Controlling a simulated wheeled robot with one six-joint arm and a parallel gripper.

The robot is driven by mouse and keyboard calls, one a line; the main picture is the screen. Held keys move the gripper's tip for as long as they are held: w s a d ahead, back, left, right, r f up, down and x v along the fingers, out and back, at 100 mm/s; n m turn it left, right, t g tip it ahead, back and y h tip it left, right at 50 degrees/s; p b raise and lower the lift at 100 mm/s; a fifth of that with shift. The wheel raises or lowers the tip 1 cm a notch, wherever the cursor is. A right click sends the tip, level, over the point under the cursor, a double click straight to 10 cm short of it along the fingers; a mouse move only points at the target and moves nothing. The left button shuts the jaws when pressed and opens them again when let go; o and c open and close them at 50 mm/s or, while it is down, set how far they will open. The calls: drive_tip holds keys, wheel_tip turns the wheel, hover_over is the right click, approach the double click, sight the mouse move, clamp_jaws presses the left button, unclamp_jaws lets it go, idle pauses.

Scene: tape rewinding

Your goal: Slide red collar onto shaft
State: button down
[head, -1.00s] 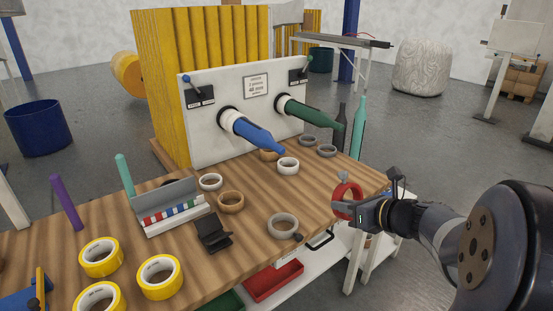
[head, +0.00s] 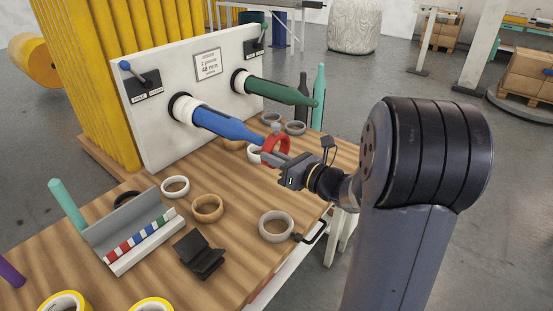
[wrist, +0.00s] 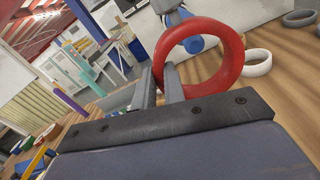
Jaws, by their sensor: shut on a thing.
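My gripper (head: 283,162) is shut on the red collar (head: 275,143), holding it by its lower edge above the table. The collar stands upright as a ring and also shows large in the wrist view (wrist: 235,62). Two shafts stick out from the white panel: a blue one (head: 228,124) and a green one (head: 278,92). The collar is close to the blue shaft's tapered tip. In the wrist view the blue shaft (wrist: 194,44) shows through the collar's opening. I cannot tell whether the tip is inside the ring.
The white panel (head: 185,73) stands on the wooden table (head: 245,205). Several loose rings lie around, including a brown one (head: 207,208) and a grey one (head: 276,226). A black stand (head: 199,254) and a rack with coloured pieces (head: 130,230) sit left. Bottles (head: 319,95) stand beyond the green shaft.

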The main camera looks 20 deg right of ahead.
drive_tip(key=x, duration=0.9)
drive_tip(key=shift+w+a+b, duration=0.2)
drive_tip(key=shift+b, duration=0.25)
drive_tip(key=shift+f, duration=0.1)
drive_tip(key=shift+w+d+f+b, duration=0.1)
drive_tip(key=shift+f+b, duration=0.45)
drive_tip(key=shift+w+d+f+b, duration=0.1)
drive_tip(key=shift+d+f+b, duration=0.05)
drive_tip(key=shift+f+b, duration=0.4)
drive_tip(key=c, duration=1.4)
unclamp_jaws()
drive_tip(key=shift+c, duration=0.2)
drive_tip(key=shift+o, duration=0.2)
drive_tip(key=shift+s+d, duration=0.1)
drive_tip(key=v, duration=1)
drive_tip(key=shift+s, duration=0.3)
